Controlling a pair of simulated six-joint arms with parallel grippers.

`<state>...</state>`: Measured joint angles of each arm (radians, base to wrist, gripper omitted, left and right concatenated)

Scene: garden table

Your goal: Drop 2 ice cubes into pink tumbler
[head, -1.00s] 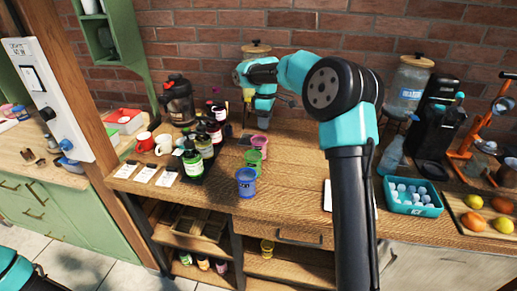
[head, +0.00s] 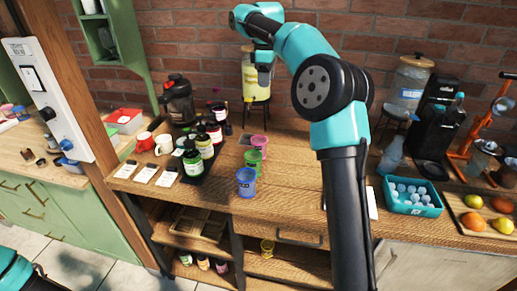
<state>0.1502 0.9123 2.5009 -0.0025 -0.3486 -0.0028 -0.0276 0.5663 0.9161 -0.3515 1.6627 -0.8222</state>
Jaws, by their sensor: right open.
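The pink tumbler (head: 259,142) stands upright on the wooden counter at the back of a row. The green tumbler (head: 253,160) and the blue tumbler (head: 246,182) stand in front of it. What is inside the pink tumbler is too small to tell. Several pale ice cubes (head: 411,190) lie in a teal tray (head: 415,210) at the right. My right gripper (head: 264,78) is open, high above and behind the pink tumbler, in front of a drink dispenser. No cube shows between its fingers. My left gripper is out of view; only part of that arm shows at the lower left.
Bottles (head: 193,160) on a dark tray and mugs (head: 164,144) stand left of the tumblers. A yellow drink dispenser (head: 255,70) stands behind. A clear bottle (head: 391,155), a coffee machine (head: 437,130) and a fruit board (head: 465,218) are at the right. My right arm crosses the counter's middle.

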